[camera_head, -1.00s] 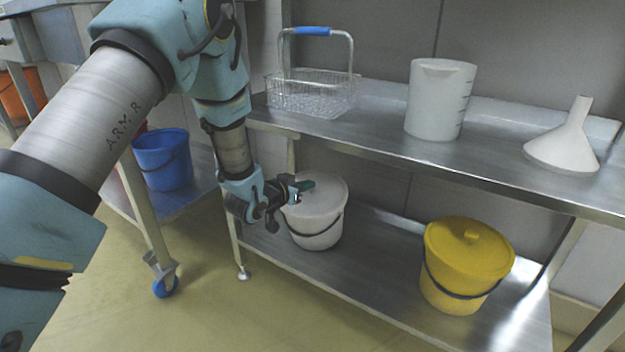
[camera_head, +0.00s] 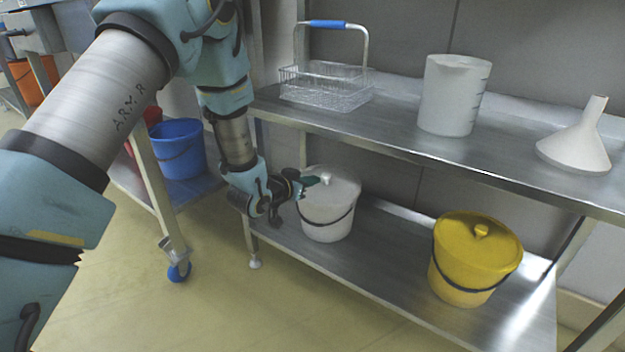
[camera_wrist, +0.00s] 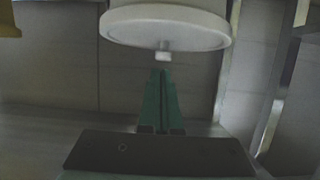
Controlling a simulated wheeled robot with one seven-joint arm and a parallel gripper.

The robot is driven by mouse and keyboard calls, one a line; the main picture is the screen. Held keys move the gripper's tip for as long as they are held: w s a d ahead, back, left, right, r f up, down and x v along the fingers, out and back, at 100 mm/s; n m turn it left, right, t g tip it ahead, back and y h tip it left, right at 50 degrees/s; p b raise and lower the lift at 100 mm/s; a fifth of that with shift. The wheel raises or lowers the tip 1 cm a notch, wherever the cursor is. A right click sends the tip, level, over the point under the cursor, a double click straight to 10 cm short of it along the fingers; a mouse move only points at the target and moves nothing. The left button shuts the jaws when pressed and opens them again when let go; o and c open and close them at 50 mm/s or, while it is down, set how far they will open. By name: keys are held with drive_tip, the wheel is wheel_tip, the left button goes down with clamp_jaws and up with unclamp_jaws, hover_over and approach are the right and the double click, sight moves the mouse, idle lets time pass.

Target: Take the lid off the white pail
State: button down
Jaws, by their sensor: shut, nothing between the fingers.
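The white pail (camera_head: 327,221) stands on the lower shelf, near its left end. Its white lid (camera_head: 343,188) lies on top, with a small pale knob (camera_head: 325,177). In the wrist view the lid (camera_wrist: 165,27) fills the top middle, and its knob (camera_wrist: 162,56) sticks out below it in the picture. My gripper (camera_head: 313,181) reaches in from the left at lid height. Its green fingers (camera_wrist: 161,80) are together and empty, with the tips just short of the knob.
A yellow lidded pail (camera_head: 470,262) stands to the right on the lower shelf (camera_head: 385,262). The upper shelf (camera_head: 390,137) overhangs both pails and holds a wire basket (camera_head: 325,87), a white jug (camera_head: 452,95) and a funnel (camera_head: 577,140). A blue bucket (camera_head: 178,150) stands at left.

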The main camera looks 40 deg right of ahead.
drive_tip(key=s+a+p, duration=0.2)
drive_tip(key=s+a, duration=0.1)
drive_tip(key=a, duration=0.7)
drive_tip(key=y+b, duration=0.2)
drive_tip(key=y, duration=0.1)
approach(324, 174)
drive_tip(key=shift+g, duration=0.4)
drive_tip(key=x, duration=0.4)
drive_tip(key=r+x, duration=0.1)
drive_tip(key=x, duration=0.1)
drive_tip(key=shift+w+d, duration=0.45)
drive_tip(key=shift+d+f+b, duration=0.15)
drive_tip(key=shift+f+b, duration=0.15)
drive_tip(key=shift+f, duration=0.45)
drive_tip(key=shift+f, duration=0.1)
